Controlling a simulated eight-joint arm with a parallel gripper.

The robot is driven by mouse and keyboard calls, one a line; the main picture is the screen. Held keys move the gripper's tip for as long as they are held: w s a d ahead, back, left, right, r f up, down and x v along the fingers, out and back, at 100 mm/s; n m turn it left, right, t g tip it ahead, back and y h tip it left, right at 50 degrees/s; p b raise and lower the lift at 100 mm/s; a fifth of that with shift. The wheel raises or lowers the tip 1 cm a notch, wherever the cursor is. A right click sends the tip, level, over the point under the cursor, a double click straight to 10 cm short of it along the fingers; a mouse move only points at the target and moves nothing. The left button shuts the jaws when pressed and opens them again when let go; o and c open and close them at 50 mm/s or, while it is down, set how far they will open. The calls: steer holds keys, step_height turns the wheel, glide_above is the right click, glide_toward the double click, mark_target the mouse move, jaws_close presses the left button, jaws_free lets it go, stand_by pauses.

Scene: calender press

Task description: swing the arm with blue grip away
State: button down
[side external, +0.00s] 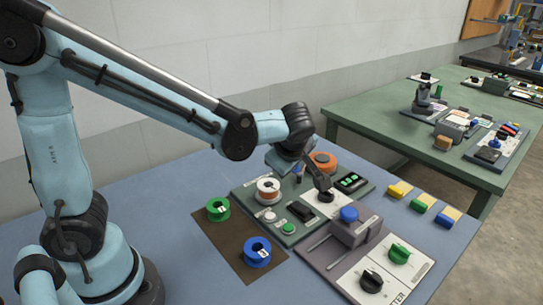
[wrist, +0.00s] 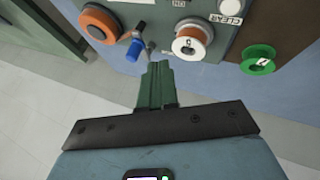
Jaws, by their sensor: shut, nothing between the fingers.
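A blue grip (wrist: 134,49) stands near the panel's edge in the wrist view, between an orange roll (wrist: 99,24) and a white-and-orange spool (wrist: 190,42). A small metal piece shows beside it. My gripper (wrist: 157,68) is shut and empty. Its green fingertips lie just below and right of the blue grip in the picture, with a small gap visible; I cannot tell the depth. The spool (side external: 267,190) and orange roll (side external: 323,160) show there.
A green spool (side external: 218,209) and a blue spool (side external: 257,252) sit on a brown mat (side external: 228,246). A grey press unit with a blue knob (side external: 349,214) stands right of the panel. Coloured blocks (side external: 422,202) lie further right. The blue table is clear at the front.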

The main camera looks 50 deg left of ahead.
steer(key=shift+v, duration=2)
steer(key=s+a+f+m+t+h, duration=0.1)
steer(key=s+m+h, duration=0.4)
steer(key=m, duration=1.4)
steer(key=s+a+t, duration=0.1)
steer(key=s, duration=0.2)
steer(key=shift+s+a+t+h, duration=0.25)
steer(key=shift+s+t+h, duration=0.05)
steer(key=shift+s+h, duration=0.1)
